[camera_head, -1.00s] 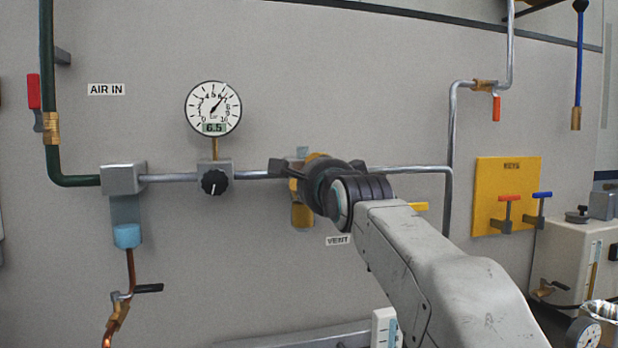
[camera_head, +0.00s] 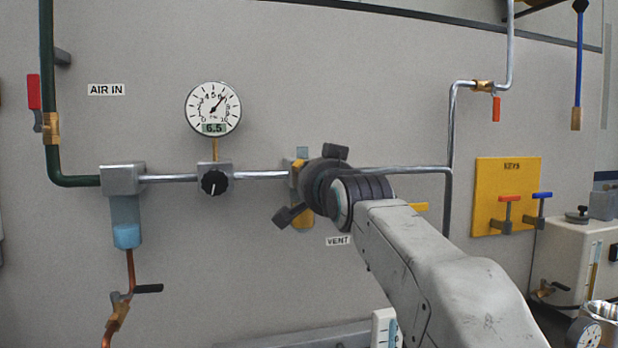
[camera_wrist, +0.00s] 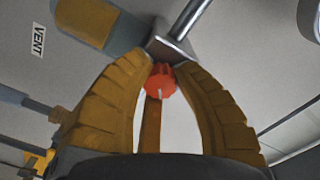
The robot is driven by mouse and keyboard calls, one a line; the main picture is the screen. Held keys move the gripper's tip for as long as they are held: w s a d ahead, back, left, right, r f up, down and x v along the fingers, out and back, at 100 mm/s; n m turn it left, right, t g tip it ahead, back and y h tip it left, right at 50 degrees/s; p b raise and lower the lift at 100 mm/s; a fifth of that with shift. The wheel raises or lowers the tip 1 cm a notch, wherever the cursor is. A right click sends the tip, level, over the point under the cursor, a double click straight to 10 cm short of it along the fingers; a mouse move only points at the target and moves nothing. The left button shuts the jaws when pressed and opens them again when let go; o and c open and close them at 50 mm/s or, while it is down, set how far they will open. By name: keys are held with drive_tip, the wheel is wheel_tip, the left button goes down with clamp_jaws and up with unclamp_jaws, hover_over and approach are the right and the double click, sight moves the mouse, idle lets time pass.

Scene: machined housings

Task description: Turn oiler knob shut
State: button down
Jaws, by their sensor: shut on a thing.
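The oiler's red knob (camera_wrist: 160,77) shows in the wrist view, between the two brown ribbed fingers of my gripper (camera_wrist: 161,88), whose tips close on it from both sides. A grey block (camera_wrist: 168,52) lies just beyond the knob. The oiler's amber bowl (camera_wrist: 90,22) hangs beside it at upper left. In the head view my gripper (camera_head: 297,176) is at the pipe line, and its dark body hides the knob. Part of the amber bowl (camera_head: 304,221) shows below it.
The gauge (camera_head: 213,108) reads 6.5. A black regulator knob (camera_head: 214,182) and a filter with a blue bowl (camera_head: 126,222) are to the left. The VENT label (camera_head: 338,240) is below my wrist. A yellow key board (camera_head: 489,175) hangs at right.

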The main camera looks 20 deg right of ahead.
drive_tip(key=n, duration=0.5)
drive_tip(key=shift+r+n, duration=0.2)
drive_tip(key=shift+n, duration=0.1)
drive_tip(key=n, duration=0.5)
drive_tip(key=shift+r+n, duration=0.1)
drive_tip(key=shift+n, duration=0.2)
drive_tip(key=c, duration=1.4)
unclamp_jaws()
drive_tip(key=shift+c, duration=0.2)
drive_tip(key=o, duration=0.5)
drive_tip(key=shift+f, duration=0.2)
drive_tip(key=shift+s, duration=0.1)
drive_tip(key=s, duration=1.1)
drive_tip(key=shift+s, duration=0.4)
